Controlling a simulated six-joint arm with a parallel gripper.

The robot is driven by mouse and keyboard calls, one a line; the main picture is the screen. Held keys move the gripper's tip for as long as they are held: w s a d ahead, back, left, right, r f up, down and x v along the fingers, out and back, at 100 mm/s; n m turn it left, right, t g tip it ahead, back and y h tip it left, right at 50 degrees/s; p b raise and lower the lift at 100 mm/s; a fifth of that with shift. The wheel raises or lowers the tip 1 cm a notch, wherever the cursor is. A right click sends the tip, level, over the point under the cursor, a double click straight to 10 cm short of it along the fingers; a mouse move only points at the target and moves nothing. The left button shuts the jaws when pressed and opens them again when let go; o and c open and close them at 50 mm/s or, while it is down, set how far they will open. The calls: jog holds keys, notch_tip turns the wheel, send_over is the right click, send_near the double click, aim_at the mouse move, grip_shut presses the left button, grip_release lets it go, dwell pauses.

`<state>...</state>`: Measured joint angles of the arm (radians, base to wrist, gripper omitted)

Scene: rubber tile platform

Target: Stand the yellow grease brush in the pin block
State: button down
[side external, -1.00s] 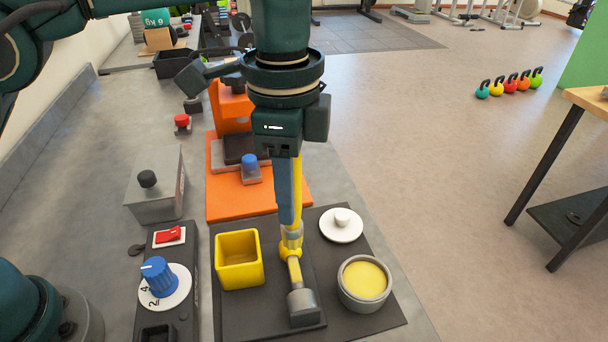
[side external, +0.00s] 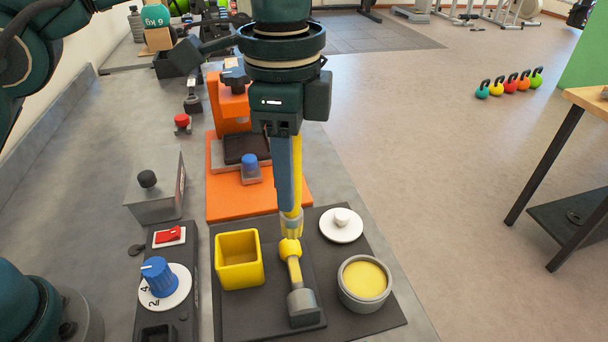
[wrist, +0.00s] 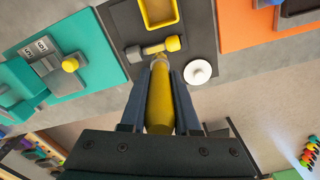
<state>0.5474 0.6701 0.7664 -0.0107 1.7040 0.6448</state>
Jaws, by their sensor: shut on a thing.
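My gripper (side external: 289,205) is shut on the yellow grease brush (side external: 298,185), holding it near upright, handle up. Its pale lower end hangs close over the yellow knob of a dumbbell-shaped piece (side external: 295,272) lying on the dark mat; I cannot tell how large the gap is. In the wrist view the brush (wrist: 161,100) lies between the two fingers. A yellow square block with an open top (side external: 239,278) stands left of the brush and also shows in the wrist view (wrist: 160,12). I cannot tell for sure that it is the pin block.
A round tub of yellow paste (side external: 365,282) and a white disc with a knob (side external: 341,226) stand right of the brush. A dark panel with a blue dial (side external: 160,277) lies left. An orange stand (side external: 225,205) is behind. The dark mat (side external: 230,318) has bare strips.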

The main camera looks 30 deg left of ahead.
jog(key=shift+f+n, duration=0.2)
jog(key=shift+n, duration=0.2)
jog(key=shift+s+a+f+n, duration=0.15)
jog(key=shift+a+f+n, duration=0.05)
jog(key=shift+n, duration=0.4)
jog(key=s+a+r+n, duration=0.1)
jog(key=s+a+n, duration=0.2)
jog(key=a+n, duration=0.2)
jog(key=shift+s+a+r+n, duration=0.2)
jog(key=shift+a+r+n, duration=0.2)
jog(key=shift+a, duration=0.15)
jog(key=shift+f, duration=0.1)
jog(key=shift+f, duration=4.8)
